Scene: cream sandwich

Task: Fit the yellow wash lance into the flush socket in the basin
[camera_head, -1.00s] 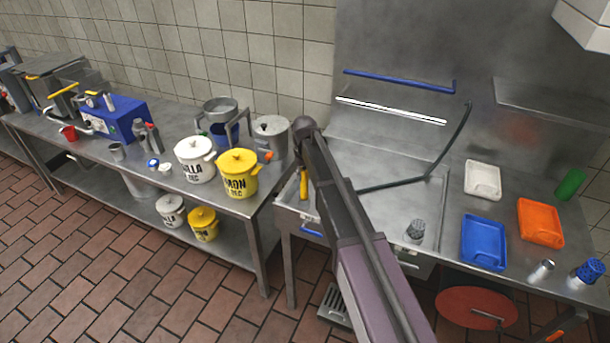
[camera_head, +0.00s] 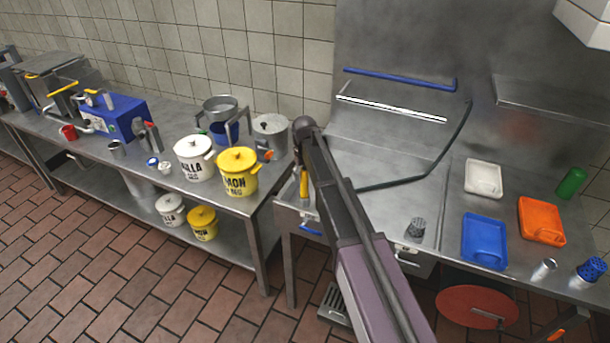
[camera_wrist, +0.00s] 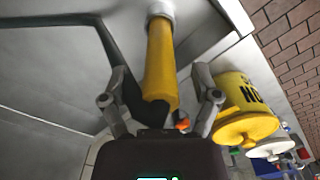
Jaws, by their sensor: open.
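The yellow wash lance (camera_head: 304,179) shows beside the end of my arm, near the left edge of the steel basin (camera_head: 350,210). In the wrist view the lance (camera_wrist: 160,60) runs lengthwise between the fingers of my gripper (camera_wrist: 161,80). The fingers stand apart, with a gap on each side of it. A pale grey collar (camera_wrist: 160,9) shows at its far end, over grey metal. I cannot tell whether this end sits in the flush socket. My arm hides most of the gripper in the head view.
A dark hose (camera_head: 440,155) hangs from the back panel and runs over the basin. A yellow tub (camera_head: 238,180) and a white tub (camera_head: 192,160) stand on the bench to the left. Blue (camera_head: 484,241) and orange (camera_head: 541,222) trays lie on the right counter.

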